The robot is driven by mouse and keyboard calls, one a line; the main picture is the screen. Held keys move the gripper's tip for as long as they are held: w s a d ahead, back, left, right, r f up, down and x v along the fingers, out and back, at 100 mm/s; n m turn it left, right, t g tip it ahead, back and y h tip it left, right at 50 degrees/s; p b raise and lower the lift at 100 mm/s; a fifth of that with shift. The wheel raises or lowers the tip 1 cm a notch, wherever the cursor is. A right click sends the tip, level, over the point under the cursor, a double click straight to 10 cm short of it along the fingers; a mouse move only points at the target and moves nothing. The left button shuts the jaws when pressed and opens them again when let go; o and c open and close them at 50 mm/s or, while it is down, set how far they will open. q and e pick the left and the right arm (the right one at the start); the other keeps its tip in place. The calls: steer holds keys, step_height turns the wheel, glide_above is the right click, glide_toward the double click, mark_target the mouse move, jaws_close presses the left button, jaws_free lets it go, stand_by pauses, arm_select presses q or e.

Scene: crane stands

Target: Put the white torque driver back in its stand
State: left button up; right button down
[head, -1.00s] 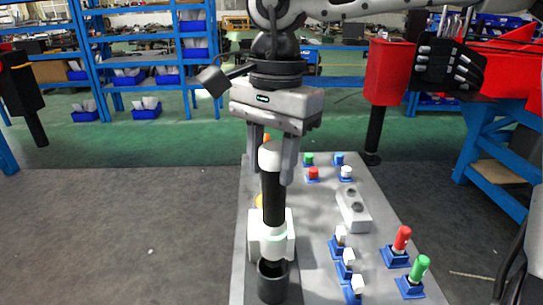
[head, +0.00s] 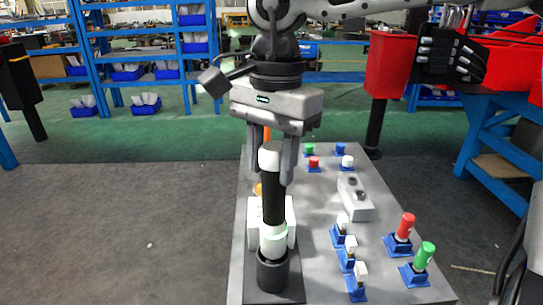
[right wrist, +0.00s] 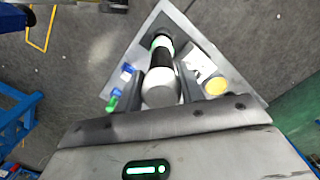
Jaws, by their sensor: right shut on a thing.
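The white torque driver (head: 273,235) is upright, with a white cap, a black grip and a pale lower body with a green tint. My right gripper (head: 270,175) points down and is shut around its upper part. The driver's lower end is at the mouth of the stand, a dark round cup (head: 272,274), and looks partly inside it; the exact depth is hidden. The right wrist view shows the driver's white cap (right wrist: 161,88) between the fingers, with its lower end meeting the dark cup beyond. My left gripper is not in view.
A white block (head: 290,222) stands just behind the driver on the grey table (head: 325,280). Red (head: 405,227) and green (head: 424,257) capped pieces, small blue-based holders (head: 347,254) and a grey two-hole block (head: 355,198) stand to the right. Dark floor lies left.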

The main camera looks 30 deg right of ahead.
mark_target(271, 181)
steer(key=shift+f, duration=0.3)
steer(key=shift+f+b, duration=0.6)
steer(key=shift+b, duration=0.15)
steer(key=shift+f+b, duration=0.4)
steer(key=shift+f, duration=0.05)
steer(key=shift+f+b, duration=0.35)
steer(key=shift+f, duration=0.1)
steer(key=c, duration=0.8)
jaws_free()
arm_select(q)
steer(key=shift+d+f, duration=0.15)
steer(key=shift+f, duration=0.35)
arm_select(e)
steer(key=shift+f, duration=0.1)
